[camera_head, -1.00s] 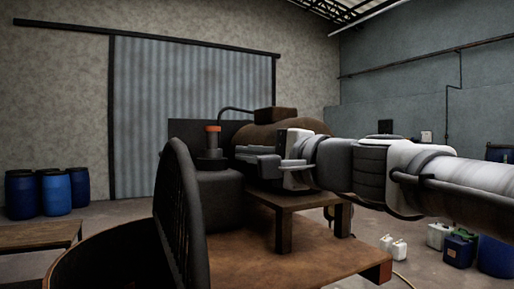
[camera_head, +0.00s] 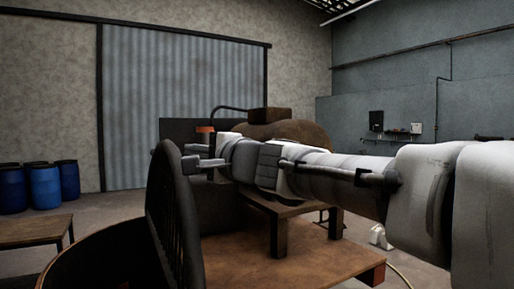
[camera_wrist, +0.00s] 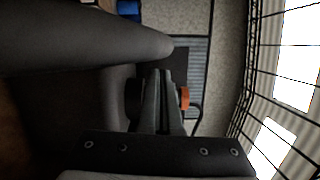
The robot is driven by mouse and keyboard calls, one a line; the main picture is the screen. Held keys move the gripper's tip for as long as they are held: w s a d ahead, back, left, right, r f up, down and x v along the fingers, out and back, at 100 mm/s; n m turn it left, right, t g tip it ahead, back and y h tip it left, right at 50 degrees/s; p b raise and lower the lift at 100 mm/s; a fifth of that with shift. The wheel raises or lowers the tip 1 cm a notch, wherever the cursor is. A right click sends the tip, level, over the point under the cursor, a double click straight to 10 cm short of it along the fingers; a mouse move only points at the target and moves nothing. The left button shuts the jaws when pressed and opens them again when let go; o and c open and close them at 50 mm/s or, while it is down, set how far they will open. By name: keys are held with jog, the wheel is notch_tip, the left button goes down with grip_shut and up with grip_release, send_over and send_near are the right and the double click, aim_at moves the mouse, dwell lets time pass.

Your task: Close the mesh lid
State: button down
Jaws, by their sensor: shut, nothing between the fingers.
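The mesh lid (camera_head: 172,215) is a dark round lid with bars, standing steeply upright at the edge of the open round vat (camera_head: 85,240) at lower left. In the wrist view the lid (camera_wrist: 80,40) is a dark rounded band at upper left. My gripper (camera_head: 188,160) is shut and empty, close to the right side of the lid's upper part. In the wrist view its fingers (camera_wrist: 160,100) lie together just beside the lid's tip. I cannot tell whether they touch it. The lid's lower edge is partly hidden.
An orange-topped fitting (camera_head: 205,130) stands behind my gripper, above a dark housing. A rusty brown tank (camera_head: 285,132) is behind my arm. A brown platform (camera_head: 290,255) lies below. Blue barrels (camera_head: 45,187) and a low table (camera_head: 30,231) are at left.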

jog(key=shift+s+a, duration=0.4)
jog(key=shift+a, duration=0.3)
